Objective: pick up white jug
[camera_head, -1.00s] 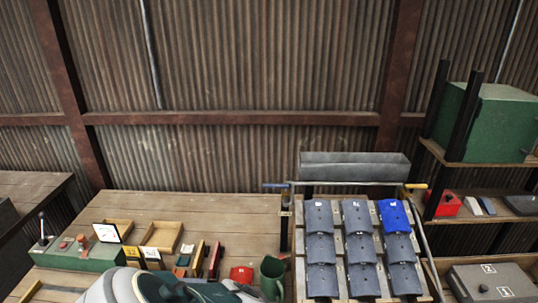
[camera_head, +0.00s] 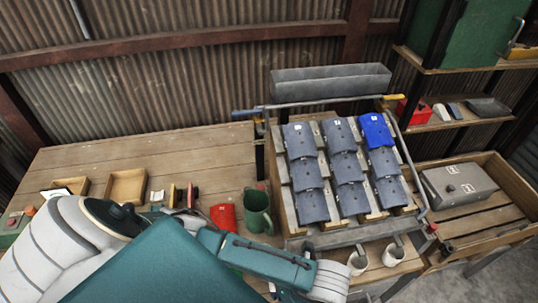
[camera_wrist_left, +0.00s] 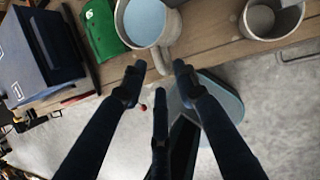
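Two pale, whitish jugs stand side by side on the bench's front edge in the head view: one at left (camera_head: 358,263) and one at right (camera_head: 393,254). Two vessels also show at the top of the left wrist view. The nearer one (camera_wrist_left: 148,24) has a light blue inside and a pale handle (camera_wrist_left: 160,60) pointing toward my fingers; a greyish one (camera_wrist_left: 270,20) is farther right. My left gripper (camera_wrist_left: 158,85) is open and empty, its fingertips just short of the handle. In the head view its fingers are mostly hidden by my arm. My right gripper is not visible.
A sloped rack (camera_head: 287,205) of grey and blue covers stands behind the jugs. A green jug (camera_head: 257,210) and a red object (camera_head: 223,217) are to its left. A wooden tray (camera_head: 500,215) holding a grey box is at right. Floor lies in front.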

